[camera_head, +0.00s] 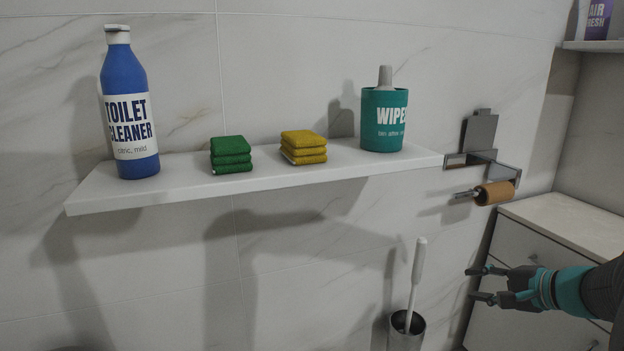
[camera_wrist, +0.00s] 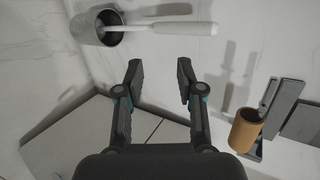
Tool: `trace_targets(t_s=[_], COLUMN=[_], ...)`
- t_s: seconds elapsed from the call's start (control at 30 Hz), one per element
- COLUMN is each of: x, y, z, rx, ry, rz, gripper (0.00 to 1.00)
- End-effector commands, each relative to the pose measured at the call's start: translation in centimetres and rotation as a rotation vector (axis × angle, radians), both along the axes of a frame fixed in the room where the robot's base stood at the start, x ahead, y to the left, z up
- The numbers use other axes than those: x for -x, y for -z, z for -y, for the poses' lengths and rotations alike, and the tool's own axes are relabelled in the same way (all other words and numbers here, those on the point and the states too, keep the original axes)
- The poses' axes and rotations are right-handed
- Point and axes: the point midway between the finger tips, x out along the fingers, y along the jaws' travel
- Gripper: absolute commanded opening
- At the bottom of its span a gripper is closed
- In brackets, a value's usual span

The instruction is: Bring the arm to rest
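My gripper (camera_head: 476,284) is at the lower right of the head view, in front of the drawer cabinet and below the paper holder. Its two fingers are spread apart with nothing between them. In the wrist view my gripper (camera_wrist: 160,78) shows both fingers open and empty, with the wall and cabinet behind. My forearm enters from the right edge of the head view.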

Motion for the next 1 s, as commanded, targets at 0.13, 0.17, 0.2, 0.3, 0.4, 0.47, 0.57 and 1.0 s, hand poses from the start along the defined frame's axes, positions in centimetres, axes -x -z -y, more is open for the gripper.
trace_targets(t_s=[0.13,0.17,0.2,0.3,0.4,0.47,0.57,1.0], x=[4.3,5.2,6.4,9.4,12.4,14.1,16.3,20.6], y=[1.6,1.9,2.1,2.3,1.7,1.2,-0.2,-7.5], z=[-4.3,-5.0,-6.0,-8.0,-9.6,-10.4,-11.4,-17.7], rx=[0.155,0.194,0.246,0.392,0.562,0.668,0.841,1.212], ry=[-0.127,-0.153,-0.188,-0.280,-0.376,-0.433,-0.522,-0.768], rz=[-0.175,-0.205,-0.244,-0.322,-0.370,-0.385,-0.381,-0.106], gripper=[0.38,0.38,0.38,0.38,0.38,0.38,0.38,0.38])
